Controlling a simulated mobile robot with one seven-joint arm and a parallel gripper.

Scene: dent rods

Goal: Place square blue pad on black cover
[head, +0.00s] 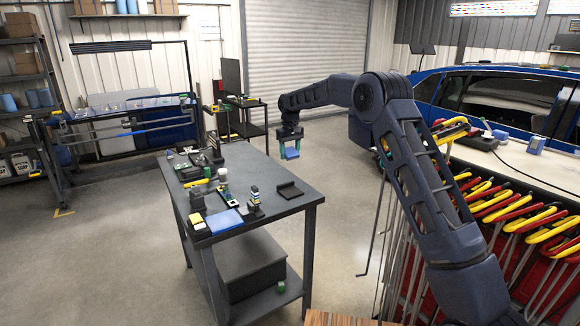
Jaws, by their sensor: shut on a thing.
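My gripper (290,152) hangs over the right edge of the grey workbench, fingers pointing down. It is shut on a small square blue pad (292,154), which is held in the air, above and behind the black cover. The black cover (289,191) is a flat dark piece lying on the right part of the bench top, with a raised edge on one side. The pad and the cover are apart.
The workbench (268,174) has bare top around the cover. A blue flat piece (224,221), small bottles and tools crowd its left side. A tool rack (500,210) with red and yellow handles stands at right, near my arm.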

